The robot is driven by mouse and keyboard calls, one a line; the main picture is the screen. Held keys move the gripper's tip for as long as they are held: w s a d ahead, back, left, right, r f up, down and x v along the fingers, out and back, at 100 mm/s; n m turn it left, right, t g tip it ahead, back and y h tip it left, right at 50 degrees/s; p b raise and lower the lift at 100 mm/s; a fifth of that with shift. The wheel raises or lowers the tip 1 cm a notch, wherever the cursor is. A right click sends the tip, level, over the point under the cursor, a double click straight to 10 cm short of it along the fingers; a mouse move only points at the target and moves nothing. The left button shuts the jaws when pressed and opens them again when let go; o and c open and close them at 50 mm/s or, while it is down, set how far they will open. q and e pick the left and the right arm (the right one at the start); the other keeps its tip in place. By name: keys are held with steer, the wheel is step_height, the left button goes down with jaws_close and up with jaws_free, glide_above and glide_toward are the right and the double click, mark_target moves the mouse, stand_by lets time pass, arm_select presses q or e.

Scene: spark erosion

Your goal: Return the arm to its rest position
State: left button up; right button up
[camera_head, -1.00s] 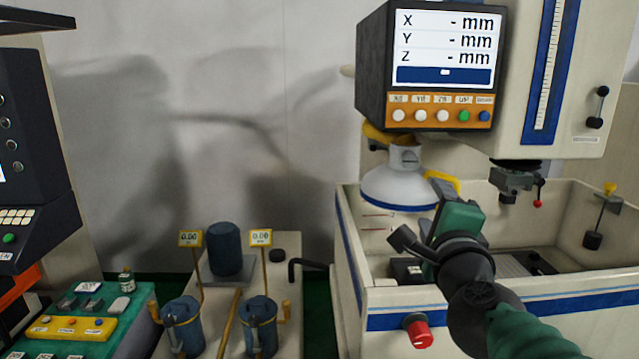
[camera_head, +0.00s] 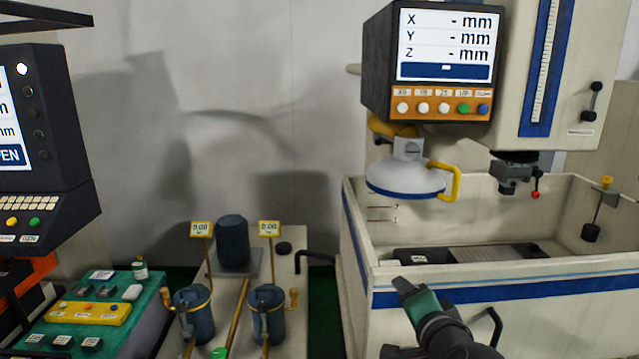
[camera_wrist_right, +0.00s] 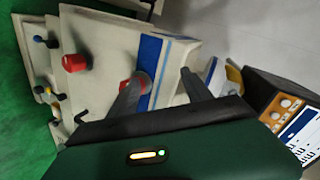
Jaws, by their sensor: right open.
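My right arm comes in from the bottom right of the head view. Its green and black gripper (camera_head: 410,288) is in front of the tank wall of the erosion machine (camera_head: 520,295), low and apart from the lamp. In the right wrist view the two dark fingers (camera_wrist_right: 160,90) stand apart with nothing between them. The machine's white and blue side and a red knob (camera_wrist_right: 75,62) show beyond them. My left gripper is not seen.
The display box (camera_head: 430,62) and a white lamp with a yellow handle (camera_head: 406,178) hang above the tank. Two blue pots (camera_head: 192,312) stand on a pale bench left of the machine. A control panel (camera_head: 40,150) and a green-topped table (camera_head: 130,320) are at the far left.

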steer(key=s+f+n+g, duration=0.3)
steer(key=s+f, duration=0.1)
steer(key=f, duration=0.5)
steer(key=s+f+n+g, duration=0.3)
steer(key=s+f+n, duration=0.15)
steer(key=f, duration=0.55)
steer(key=s+d+f+n+g, duration=0.1)
steer(key=s+f+n+g, duration=0.1)
steer(key=s+f, duration=0.3)
steer(key=s+d+f+n+g+b, duration=0.1)
steer(key=s+d+f+n+g, duration=0.1)
steer(key=s+f, duration=0.4)
steer(key=s+n+g, duration=0.1)
steer(key=s, duration=0.2)
steer(key=shift+d+f, duration=0.15)
steer(key=shift+f, duration=0.1)
steer(key=shift+w, duration=0.1)
